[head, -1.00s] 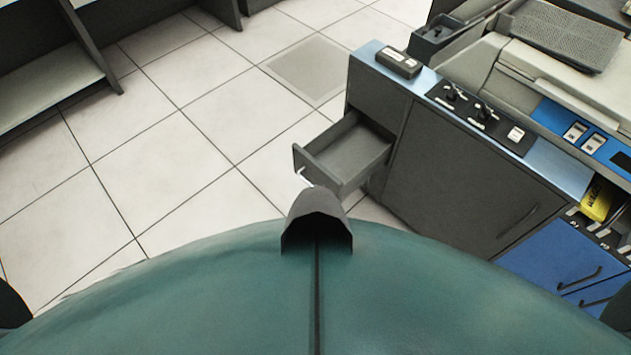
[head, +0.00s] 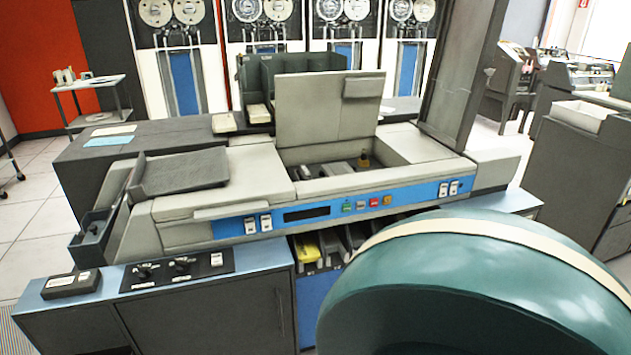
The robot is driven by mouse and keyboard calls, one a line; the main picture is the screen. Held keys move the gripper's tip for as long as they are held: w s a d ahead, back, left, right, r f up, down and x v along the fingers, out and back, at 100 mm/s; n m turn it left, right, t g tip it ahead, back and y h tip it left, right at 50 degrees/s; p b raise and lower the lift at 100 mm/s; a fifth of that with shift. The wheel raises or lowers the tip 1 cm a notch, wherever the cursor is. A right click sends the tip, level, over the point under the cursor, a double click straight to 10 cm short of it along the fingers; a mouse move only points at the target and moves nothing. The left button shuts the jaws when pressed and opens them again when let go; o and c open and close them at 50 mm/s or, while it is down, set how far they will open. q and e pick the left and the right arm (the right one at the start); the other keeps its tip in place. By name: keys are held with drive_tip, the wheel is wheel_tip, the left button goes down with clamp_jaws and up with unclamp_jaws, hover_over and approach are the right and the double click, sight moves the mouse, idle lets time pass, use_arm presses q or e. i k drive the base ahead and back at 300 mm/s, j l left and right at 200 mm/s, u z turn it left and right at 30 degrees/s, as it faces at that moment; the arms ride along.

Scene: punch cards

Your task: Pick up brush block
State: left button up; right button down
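No thing in view can be named for certain as the brush block. A small dark block with a pale label (head: 71,283) lies flat on the blue-topped ledge at the front left; I cannot tell if it is the brush block. Inside the open bay of the grey card machine (head: 345,183), under its raised lid (head: 320,108), are small grey parts and a small amber-and-dark piece (head: 364,159), too small to make out. Neither of my grippers is in view.
A dark cabinet (head: 215,320) with knobs and switches on top stands at the front left. Below the blue button panel (head: 335,211) are slots holding a yellow item (head: 306,250). A side table (head: 95,108) stands at the back left. Tiled floor (head: 28,205) is open at the left.

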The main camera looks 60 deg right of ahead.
sight(302, 172)
drive_tip(key=z, duration=1.85)
drive_tip(key=i+l, duration=0.1)
drive_tip(key=l, duration=0.15)
